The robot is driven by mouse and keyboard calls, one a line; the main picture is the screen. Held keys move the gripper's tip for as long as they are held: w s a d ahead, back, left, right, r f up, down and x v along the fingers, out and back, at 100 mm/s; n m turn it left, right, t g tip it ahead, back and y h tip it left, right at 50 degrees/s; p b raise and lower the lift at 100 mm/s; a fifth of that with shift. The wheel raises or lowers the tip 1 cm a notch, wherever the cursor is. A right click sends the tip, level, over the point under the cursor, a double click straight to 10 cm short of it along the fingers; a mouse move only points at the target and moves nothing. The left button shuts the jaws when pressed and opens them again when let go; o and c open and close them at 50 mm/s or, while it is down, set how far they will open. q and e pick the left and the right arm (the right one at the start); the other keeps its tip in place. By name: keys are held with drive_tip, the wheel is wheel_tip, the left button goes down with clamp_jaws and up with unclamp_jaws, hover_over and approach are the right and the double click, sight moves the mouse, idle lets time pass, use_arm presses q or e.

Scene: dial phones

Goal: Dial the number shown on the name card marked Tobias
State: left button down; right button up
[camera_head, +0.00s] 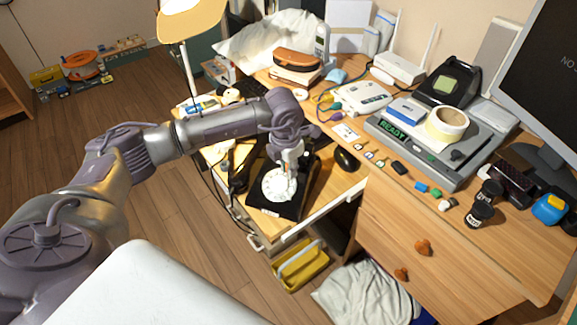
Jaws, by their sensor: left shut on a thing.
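A black rotary phone (292,208) with a round white dial (270,188) sits on the lower desk surface. My left gripper (286,184) reaches down over the phone. Its fingertips are closed at the right part of the dial and hide some of it. The finger contact is too small to see clearly. A white card (346,132) lies on the desk behind the phone; I cannot read it or tell whether it is marked Tobias. My right gripper is out of view.
A black mouse (346,160) lies right of the phone. A grey device (420,145) showing READY bears a tape roll (447,125). A lamp (190,22) stands behind my arm. Small items crowd the right desk. A yellow bin (300,266) is below.

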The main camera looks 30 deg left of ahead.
use_arm(q)
drive_tip(key=shift+s+d+f, duration=0.2)
drive_tip(key=shift+s+d, duration=0.2)
drive_tip(key=shift+s+d+f, duration=0.2)
drive_tip(key=shift+s+d, duration=0.1)
drive_tip(key=shift+s, duration=0.15)
idle(0.3)
drive_tip(key=shift+s+f, duration=0.1)
drive_tip(key=shift+s+d+f, duration=0.1)
drive_tip(key=shift+s+f, duration=0.1)
drive_tip(key=shift+s, duration=0.3)
